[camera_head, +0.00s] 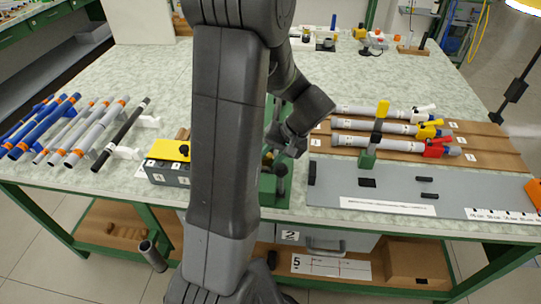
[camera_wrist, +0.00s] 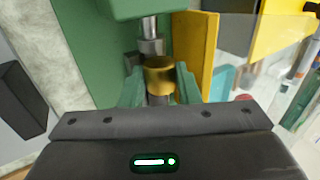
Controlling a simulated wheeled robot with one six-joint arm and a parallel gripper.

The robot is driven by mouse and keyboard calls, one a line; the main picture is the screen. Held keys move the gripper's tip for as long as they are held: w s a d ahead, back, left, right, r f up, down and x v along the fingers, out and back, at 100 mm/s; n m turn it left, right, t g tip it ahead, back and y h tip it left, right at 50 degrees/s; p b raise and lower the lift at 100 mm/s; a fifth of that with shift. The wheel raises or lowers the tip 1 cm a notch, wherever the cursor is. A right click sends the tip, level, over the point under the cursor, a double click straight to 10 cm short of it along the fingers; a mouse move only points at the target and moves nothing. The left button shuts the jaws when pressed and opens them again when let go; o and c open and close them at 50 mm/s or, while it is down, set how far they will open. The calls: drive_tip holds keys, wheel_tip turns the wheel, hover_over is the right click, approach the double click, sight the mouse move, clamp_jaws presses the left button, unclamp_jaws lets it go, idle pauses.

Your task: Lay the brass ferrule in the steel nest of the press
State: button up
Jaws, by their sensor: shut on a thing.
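The brass ferrule (camera_wrist: 159,76) is a short gold cylinder, upright between the two green fingers of my gripper (camera_wrist: 160,86) in the wrist view. My gripper is shut on it. The green press (camera_wrist: 97,50) stands right behind, with its steel ram (camera_wrist: 150,38) just above the ferrule. A grey steel piece (camera_wrist: 158,100) shows below the ferrule; I cannot tell if it is the nest or if the ferrule touches it. In the head view my arm hides most of the press (camera_head: 275,188), and my gripper (camera_head: 270,155) is down at it.
A yellow upright plate (camera_wrist: 193,45) stands close right of the ferrule. In the head view a grey box with a yellow block (camera_head: 168,150) is left of the press. A brown rack (camera_head: 395,142) of rods and a grey board (camera_head: 385,186) lie to the right.

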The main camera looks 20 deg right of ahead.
drive_tip(key=shift+s+f+b, duration=0.15)
drive_tip(key=shift+f+b, duration=0.3)
drive_tip(key=shift+f, duration=0.1)
drive_tip(key=shift+s+a+f+b, duration=0.2)
drive_tip(key=shift+f+b, duration=0.15)
drive_tip(key=shift+f, duration=0.05)
drive_tip(key=o, duration=0.7)
drive_tip(key=shift+f, duration=0.1)
drive_tip(key=shift+d+r, duration=0.3)
drive_tip(key=shift+r, duration=0.2)
drive_tip(key=shift+o, duration=0.6)
drive_tip(key=p+v, duration=0.1)
drive_tip(key=v, duration=1.3)
drive_tip(key=shift+a+r, duration=0.3)
drive_tip(key=shift+r, duration=0.05)
drive_tip(key=shift+w, duration=0.1)
drive_tip(key=x, duration=0.9)
drive_tip(key=d+x, duration=0.1)
drive_tip(key=x, duration=0.4)
drive_tip(key=shift+w+a+f+b, duration=0.2)
drive_tip(key=shift+f+b, duration=0.15)
drive_tip(key=shift+f, duration=0.15)
